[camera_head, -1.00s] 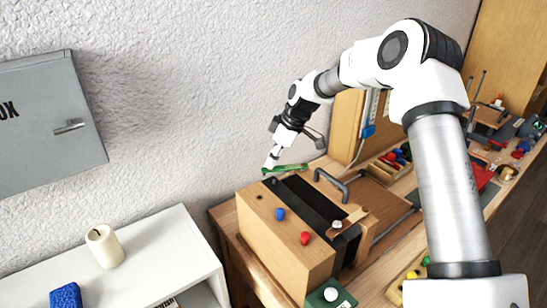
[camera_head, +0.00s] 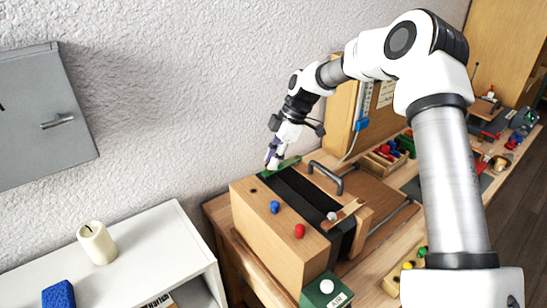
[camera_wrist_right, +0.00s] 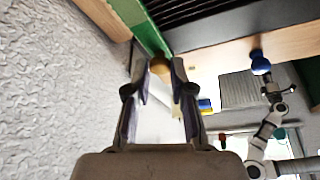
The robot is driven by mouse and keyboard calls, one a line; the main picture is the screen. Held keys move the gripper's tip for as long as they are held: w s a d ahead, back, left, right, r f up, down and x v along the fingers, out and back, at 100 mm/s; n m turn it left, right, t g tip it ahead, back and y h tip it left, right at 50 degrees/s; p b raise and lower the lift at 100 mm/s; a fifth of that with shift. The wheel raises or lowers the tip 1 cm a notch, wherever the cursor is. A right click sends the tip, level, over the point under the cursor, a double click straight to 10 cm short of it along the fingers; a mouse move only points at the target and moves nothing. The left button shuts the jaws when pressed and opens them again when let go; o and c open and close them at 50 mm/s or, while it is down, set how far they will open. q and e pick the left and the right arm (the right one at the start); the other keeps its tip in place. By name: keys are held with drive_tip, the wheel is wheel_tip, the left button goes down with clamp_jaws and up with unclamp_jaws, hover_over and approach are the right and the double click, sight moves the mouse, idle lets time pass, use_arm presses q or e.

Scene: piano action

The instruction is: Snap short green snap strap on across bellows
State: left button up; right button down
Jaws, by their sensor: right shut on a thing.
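My right gripper (camera_head: 272,164) is shut on the strap's end. In the wrist view a tan round knob (camera_wrist_right: 160,65) sits between its fingertips. I cannot tell whether the strap touches the wood or is snapped. A white arm, probably my left, shows small in the wrist view; its jaws are unclear.
The textured wall (camera_head: 170,110) is close behind the gripper. A white shelf holds a candle (camera_head: 96,243).

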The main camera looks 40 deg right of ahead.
drive_tip(key=shift+s+a+f, duration=0.15)
drive_tip(key=shift+s+f, duration=0.05)
drive_tip(key=shift+f, duration=0.2)
drive_tip(key=c, duration=1.2)
unclamp_jaws()
drive_tip(key=shift+o, duration=1.3)
drive_tip(key=shift+w, duration=0.25)
drive_tip(key=v, duration=1.2)
drive_tip(key=shift+w, duration=0.15)
